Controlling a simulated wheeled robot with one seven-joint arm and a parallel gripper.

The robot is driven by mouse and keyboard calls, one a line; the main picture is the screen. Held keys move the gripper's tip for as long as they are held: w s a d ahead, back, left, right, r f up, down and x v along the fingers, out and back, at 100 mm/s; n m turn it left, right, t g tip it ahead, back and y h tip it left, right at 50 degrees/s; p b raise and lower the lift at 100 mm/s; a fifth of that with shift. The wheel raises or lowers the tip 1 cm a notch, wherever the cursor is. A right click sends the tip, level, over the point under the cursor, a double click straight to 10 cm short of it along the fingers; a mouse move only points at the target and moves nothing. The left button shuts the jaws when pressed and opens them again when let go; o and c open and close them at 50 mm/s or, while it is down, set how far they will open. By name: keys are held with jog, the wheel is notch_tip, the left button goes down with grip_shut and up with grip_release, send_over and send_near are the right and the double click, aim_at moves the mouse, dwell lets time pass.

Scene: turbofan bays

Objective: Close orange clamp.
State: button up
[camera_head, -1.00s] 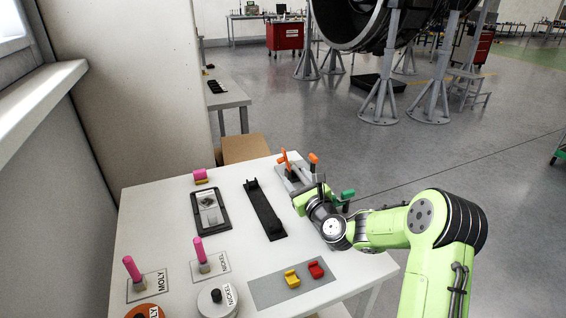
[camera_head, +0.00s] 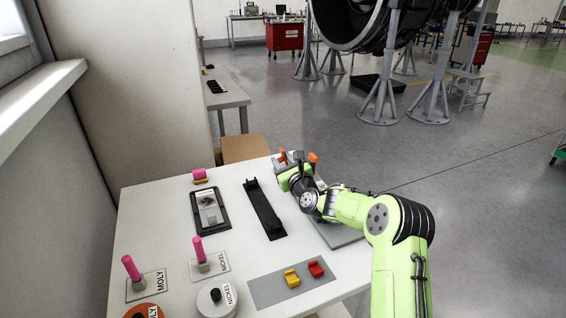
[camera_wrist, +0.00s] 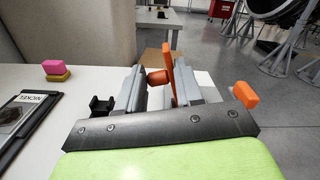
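The orange clamp (camera_head: 282,156) is at the far right corner of the white table, partly hidden behind my gripper in the head view. In the wrist view its upright orange lever (camera_wrist: 168,68) stands just past the fingertips, nearer the right finger, with a shorter orange piece (camera_wrist: 157,77) to its left. Another orange tip (camera_wrist: 245,94) shows to the right, outside the fingers; it also shows in the head view (camera_head: 313,157). My gripper (camera_wrist: 162,85) is open, its grey fingers apart. Contact with the lever cannot be told.
A black elongated holder (camera_head: 265,210) lies left of my arm. A black-framed tray (camera_head: 211,210) and pink-handled tools (camera_head: 198,250) are farther left. Yellow (camera_head: 292,278) and red (camera_head: 316,268) blocks sit on a grey mat near the front. The table between them is clear.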

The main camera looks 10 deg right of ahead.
grip_shut()
jog(key=shift+d+m+p, duration=0.1)
jog(key=shift+m+p, duration=0.2)
jog(key=shift+p, duration=0.2)
jog(key=m+p, duration=0.1)
jog(key=d+m+p, duration=0.1)
jog(key=p, duration=0.1)
jog(key=shift+w+r, duration=0.1)
jog(key=shift+r, duration=0.25)
jog(key=m+p, duration=0.1)
jog(key=p, duration=0.1)
jog(key=d+m+p, duration=0.1)
jog(key=m+p, duration=0.1)
jog(key=shift+w+d+p, duration=0.15)
jog(key=shift+p, duration=0.2)
jog(key=shift+f, duration=0.1)
jog(key=o, duration=0.6)
grip_release()
